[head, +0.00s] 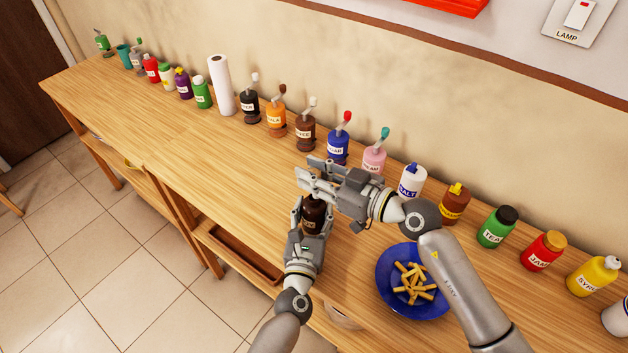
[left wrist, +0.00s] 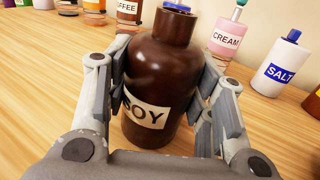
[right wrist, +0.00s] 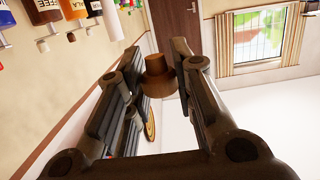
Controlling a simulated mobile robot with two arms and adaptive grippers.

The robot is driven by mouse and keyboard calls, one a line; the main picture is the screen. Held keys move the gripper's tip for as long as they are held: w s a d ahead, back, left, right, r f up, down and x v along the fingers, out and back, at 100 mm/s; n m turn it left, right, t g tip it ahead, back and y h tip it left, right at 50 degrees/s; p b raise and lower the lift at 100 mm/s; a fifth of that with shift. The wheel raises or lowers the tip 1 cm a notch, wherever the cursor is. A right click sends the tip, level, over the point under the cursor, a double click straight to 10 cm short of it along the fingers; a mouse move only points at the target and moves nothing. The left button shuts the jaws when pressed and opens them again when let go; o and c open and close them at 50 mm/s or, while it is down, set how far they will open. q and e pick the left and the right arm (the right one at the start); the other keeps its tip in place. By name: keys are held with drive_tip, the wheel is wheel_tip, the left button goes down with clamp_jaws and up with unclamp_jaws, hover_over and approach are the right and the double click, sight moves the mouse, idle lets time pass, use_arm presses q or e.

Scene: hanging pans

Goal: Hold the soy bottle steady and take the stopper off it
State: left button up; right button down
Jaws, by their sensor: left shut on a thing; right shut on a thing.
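The soy bottle (left wrist: 165,75) is dark brown with a partly covered white label reading "OY". It stands upright between the fingers of my left gripper (left wrist: 168,110), which is shut on its sides. In the head view the bottle (head: 313,214) is partly hidden by both grippers. Its neck is bare, with an open rim at the top of the left wrist view. My right gripper (head: 318,178) is above the bottle in the head view. In the right wrist view, it is shut on the small brown stopper (right wrist: 158,78), apart from the bottle.
A blue plate (head: 383,292) with yellow fries lies to the right of the bottle. Along the wall stand several labelled bottles, including blue sugar (head: 339,148), pink cream (head: 374,160) and white salt (head: 411,182). The wooden table (head: 240,180) is clear left of my grippers.

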use_arm(q)
drive_tip(key=o, duration=1.5)
